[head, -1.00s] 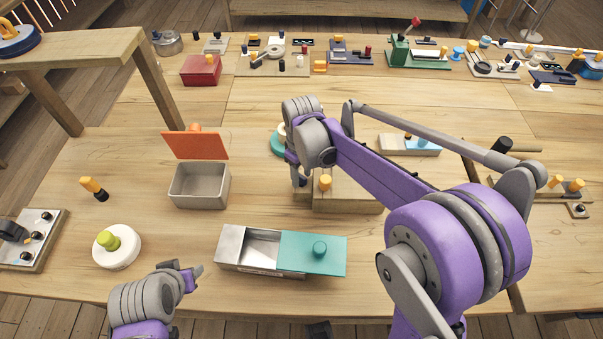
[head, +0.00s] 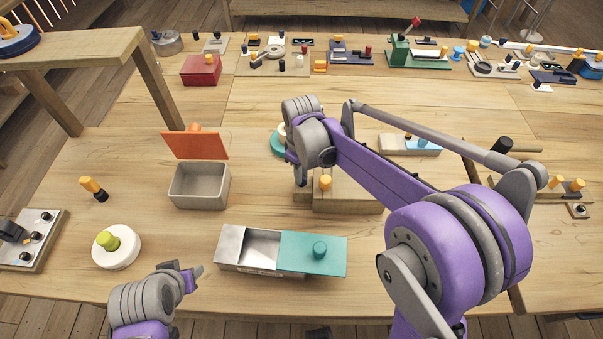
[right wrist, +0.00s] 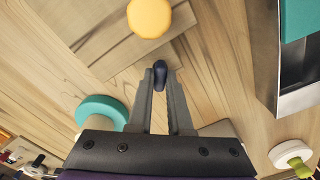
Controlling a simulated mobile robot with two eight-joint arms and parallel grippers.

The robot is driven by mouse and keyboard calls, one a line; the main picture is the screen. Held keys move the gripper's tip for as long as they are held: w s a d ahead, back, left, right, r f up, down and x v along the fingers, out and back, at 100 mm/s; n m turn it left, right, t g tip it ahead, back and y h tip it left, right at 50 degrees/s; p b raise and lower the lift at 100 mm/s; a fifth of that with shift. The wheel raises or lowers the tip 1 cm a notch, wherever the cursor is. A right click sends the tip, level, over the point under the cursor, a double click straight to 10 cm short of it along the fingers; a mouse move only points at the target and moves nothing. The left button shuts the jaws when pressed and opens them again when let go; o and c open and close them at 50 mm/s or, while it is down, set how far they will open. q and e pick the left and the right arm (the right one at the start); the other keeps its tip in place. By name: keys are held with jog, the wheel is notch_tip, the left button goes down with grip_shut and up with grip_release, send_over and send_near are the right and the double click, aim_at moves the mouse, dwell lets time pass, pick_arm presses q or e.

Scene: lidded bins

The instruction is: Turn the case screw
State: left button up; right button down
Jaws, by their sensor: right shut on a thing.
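My right gripper (head: 299,181) points down at the left end of a wooden block (head: 347,203). In the right wrist view its fingers (right wrist: 160,83) are shut on a small dark blue piece (right wrist: 160,72). I cannot tell for sure whether this piece is the case screw; the head view hides it behind the fingers. A yellow knob (head: 325,183) stands on the block just right of the gripper; it also shows in the right wrist view (right wrist: 149,17), apart from the fingertips. My left gripper (head: 190,270) is low at the front left, apart from the objects; its opening is unclear.
A metal box with a teal sliding lid (head: 325,262) lies in front. A grey bin (head: 199,187) with a raised orange lid (head: 195,146) stands left. A white disc with a green knob (head: 116,249) is front left. A teal ring (head: 277,143) is behind my right gripper.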

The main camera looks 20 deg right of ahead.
jog(key=n+b, duration=0.1)
jog(key=n, duration=0.2)
pick_arm(q)
jog(key=shift+s+f, duration=0.2)
jog(key=shift+f, duration=0.3)
jog(key=shift+s+f, duration=0.15)
jog(key=shift+f, duration=0.35)
pick_arm(e)
jog(key=shift+n, duration=2.1)
pick_arm(q)
jog(key=shift+b, duration=0.3)
pick_arm(e)
jog(key=c, duration=0.8)
grip_release()
jog(key=shift+c, duration=0.2)
pick_arm(q)
jog(key=shift+w+r+p, duration=0.15)
jog(key=shift+r+p, duration=0.2)
jog(key=shift+r, duration=0.05)
pick_arm(e)
notch_tip(320, 180, up, 11)
jog(key=shift+f, duration=0.1)
